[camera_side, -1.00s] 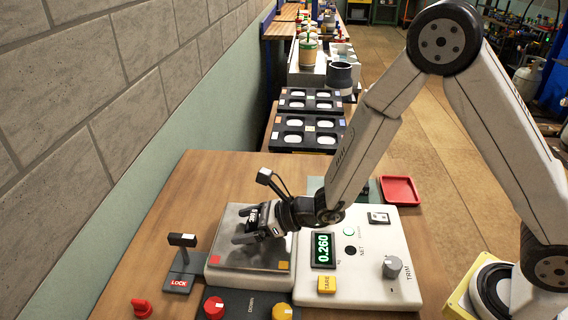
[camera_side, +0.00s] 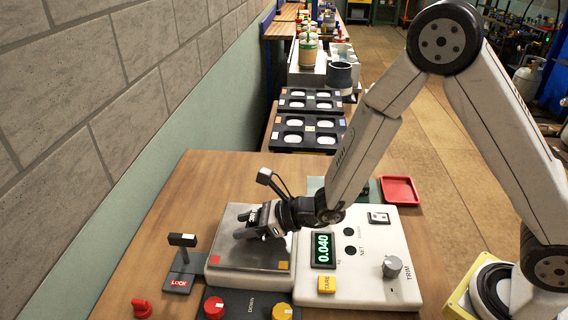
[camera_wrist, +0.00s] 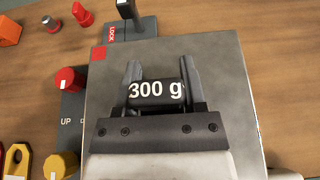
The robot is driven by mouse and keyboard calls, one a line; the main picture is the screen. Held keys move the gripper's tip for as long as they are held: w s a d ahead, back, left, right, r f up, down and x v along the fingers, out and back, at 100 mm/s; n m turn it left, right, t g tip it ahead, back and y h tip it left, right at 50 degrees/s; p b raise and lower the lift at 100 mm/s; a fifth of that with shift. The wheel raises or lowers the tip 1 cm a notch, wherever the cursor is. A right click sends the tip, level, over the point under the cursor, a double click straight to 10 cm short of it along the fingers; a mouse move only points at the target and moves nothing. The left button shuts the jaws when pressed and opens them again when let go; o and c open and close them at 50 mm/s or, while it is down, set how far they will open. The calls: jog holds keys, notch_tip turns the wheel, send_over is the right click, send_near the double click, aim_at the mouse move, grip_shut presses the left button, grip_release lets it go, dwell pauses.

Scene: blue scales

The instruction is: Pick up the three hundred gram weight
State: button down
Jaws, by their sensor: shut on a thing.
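The 300 gram weight (camera_wrist: 157,92) is a black block with white "300 g" lettering, seen between my fingers in the wrist view. My gripper (camera_wrist: 158,72) is shut on it, one finger on each side. In the side view my gripper (camera_side: 250,226) is over the grey scale pan (camera_side: 220,257), and the weight's label (camera_side: 254,214) shows in part. I cannot tell whether the weight is clear of the pan. The scale display (camera_side: 322,249) reads 0.040.
A black LOCK lever (camera_side: 182,255) stands left of the pan. Red (camera_side: 214,307) and yellow (camera_side: 282,312) knobs sit in front. A TRIM knob (camera_side: 392,267) is on the white panel at right. A red tray (camera_side: 399,191) and black socket trays (camera_side: 307,133) lie behind.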

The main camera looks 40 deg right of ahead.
jog(key=shift+r, duration=0.2)
jog(key=shift+r, duration=4.85)
